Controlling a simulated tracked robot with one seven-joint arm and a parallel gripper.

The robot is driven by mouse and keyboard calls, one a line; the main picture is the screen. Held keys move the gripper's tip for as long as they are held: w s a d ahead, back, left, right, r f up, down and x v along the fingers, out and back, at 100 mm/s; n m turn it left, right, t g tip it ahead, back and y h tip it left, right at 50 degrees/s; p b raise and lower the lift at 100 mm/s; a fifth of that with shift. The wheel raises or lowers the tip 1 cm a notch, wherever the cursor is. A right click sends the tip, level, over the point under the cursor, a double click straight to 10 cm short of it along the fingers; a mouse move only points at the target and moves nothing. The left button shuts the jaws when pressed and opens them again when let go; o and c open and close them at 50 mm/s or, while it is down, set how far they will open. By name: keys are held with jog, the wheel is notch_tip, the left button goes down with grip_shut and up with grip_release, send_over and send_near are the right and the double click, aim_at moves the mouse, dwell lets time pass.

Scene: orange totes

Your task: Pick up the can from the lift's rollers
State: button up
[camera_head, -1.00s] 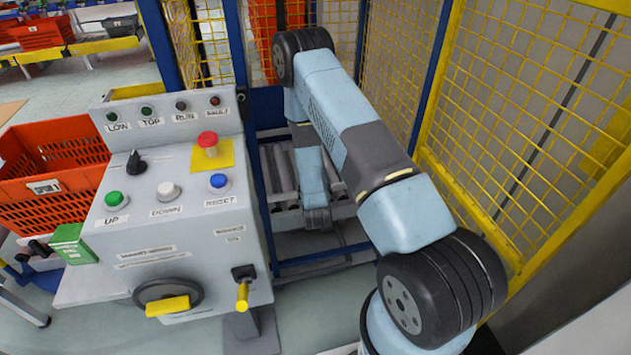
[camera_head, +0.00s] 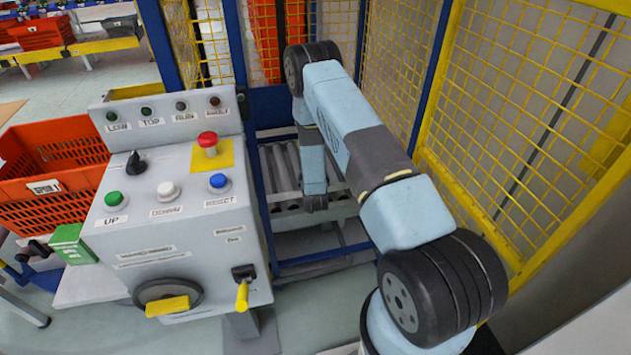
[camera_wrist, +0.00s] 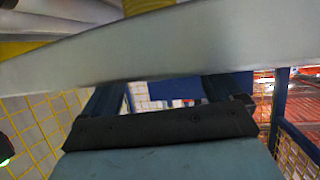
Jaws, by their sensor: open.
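The lift's rollers (camera_head: 281,172) are grey bars inside the caged bay, partly covered by my arm. Pale roller-like bars (camera_wrist: 45,22) also show at the top left of the wrist view. I cannot make out a can in either view. In the head view my arm reaches into the bay and its lower link hangs over the rollers; the gripper's fingers cannot be made out there. In the wrist view my gripper (camera_wrist: 165,92) has its two dark fingers apart, with no can visible between them. A pale grey beam crosses close above the fingers.
A grey control panel (camera_head: 165,225) with buttons and a yellow handle stands left of the bay. Yellow mesh fencing (camera_head: 535,130) with blue posts encloses the bay's right and back. An orange tote (camera_head: 50,170) sits behind the panel at left.

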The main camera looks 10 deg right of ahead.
jog(key=shift+x, duration=1.45)
jog(key=c, duration=1.3)
